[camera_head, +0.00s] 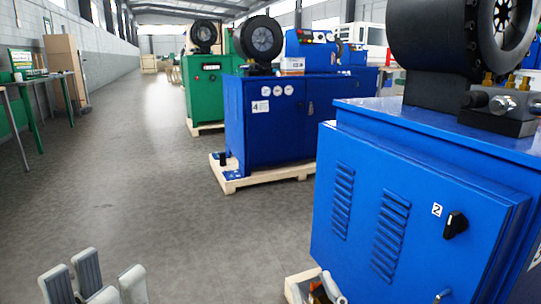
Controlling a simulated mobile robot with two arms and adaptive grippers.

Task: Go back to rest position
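My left gripper (95,284) shows at the bottom left edge, with several grey padded fingers pointing up. Its fingers stand apart with nothing seen between them, over bare floor. At the bottom edge, by the corner of the near blue machine, a small grey and orange part (326,289) shows; it may be my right gripper, but it is mostly cut off. I cannot tell whether it is open or holds anything. The near blue machine (410,205) has louvres, a black switch and a label "2", with a black round crimper head (455,35) on top.
A second blue machine (275,120) labelled "4" stands on a wooden pallet (232,184) further back, with a green machine (203,85) behind it. A table (40,80) and a brown cabinet (66,68) stand at the left wall. The grey aisle between is clear.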

